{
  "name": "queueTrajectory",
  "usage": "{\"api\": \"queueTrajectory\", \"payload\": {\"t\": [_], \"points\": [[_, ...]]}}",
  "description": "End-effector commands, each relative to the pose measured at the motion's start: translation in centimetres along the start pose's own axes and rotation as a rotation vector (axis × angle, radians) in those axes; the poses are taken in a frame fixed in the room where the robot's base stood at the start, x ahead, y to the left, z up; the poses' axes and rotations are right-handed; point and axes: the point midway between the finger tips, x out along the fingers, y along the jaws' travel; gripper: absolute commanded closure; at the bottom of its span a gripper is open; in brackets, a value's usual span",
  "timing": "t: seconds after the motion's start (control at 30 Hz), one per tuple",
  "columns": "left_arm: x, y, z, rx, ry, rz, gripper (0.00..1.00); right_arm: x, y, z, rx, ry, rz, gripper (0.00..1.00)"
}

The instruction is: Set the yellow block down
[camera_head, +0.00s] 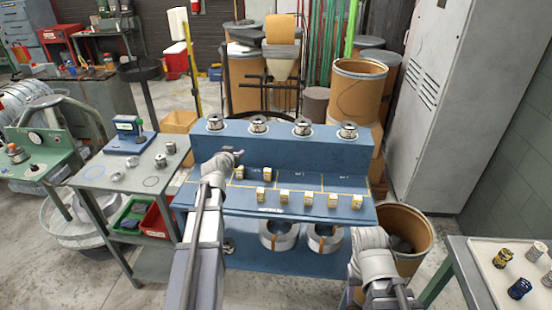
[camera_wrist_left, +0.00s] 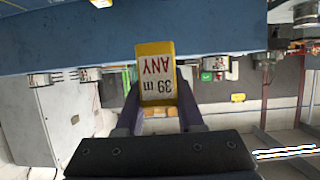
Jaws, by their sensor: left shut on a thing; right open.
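The yellow block (camera_wrist_left: 155,75) is in my left gripper, with a white label reading "39 m" and "ANY" facing the left wrist camera. My left gripper (camera_head: 236,155) is shut on it, a finger (camera_wrist_left: 130,112) on either side. In the head view the gripper is over the left part of the blue bench (camera_head: 300,158), and the held block is hard to make out there. My right gripper (camera_head: 370,242) is low at the right, in front of the bench, open and away from the blocks; its fingers are hardly visible.
Several similar yellow blocks (camera_head: 284,196) stand along the bench's front, two more (camera_head: 267,174) behind. Metal spools (camera_head: 303,126) top the raised back. A grey side table (camera_head: 130,172) is at left; a white tray (camera_head: 510,262) with small coils is at right.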

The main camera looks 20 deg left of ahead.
Motion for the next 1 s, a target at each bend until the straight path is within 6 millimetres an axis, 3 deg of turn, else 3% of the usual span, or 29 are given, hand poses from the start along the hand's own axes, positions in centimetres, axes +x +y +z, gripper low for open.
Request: {"api": "queueTrajectory", "payload": {"t": [0.03, 0.3, 0.73, 1.0], "points": [[0.6, 0.0, 1.4, 0.0, 0.0, 0.0, 1.0, 1.5, -0.1, -0.1, 0.0, 0.0, 0.0, 0.5], [2.1, 0.0, 5.2, 0.0, 0.0, 0.0, 1.0, 5.5, -0.5, -0.3, 0.0, 0.0, 0.0, 0.5], [2.2, 0.0, 5.4, 0.0, 0.0, 0.0, 1.0, 5.8, -0.6, -0.3, 0.0, 0.0, 0.0, 0.5], [3.4, 0.0, 8.3, 0.0, 0.0, 0.0, 1.0, 8.9, -0.8, -0.5, -0.001, 0.0, 0.0, 0.5]]}}
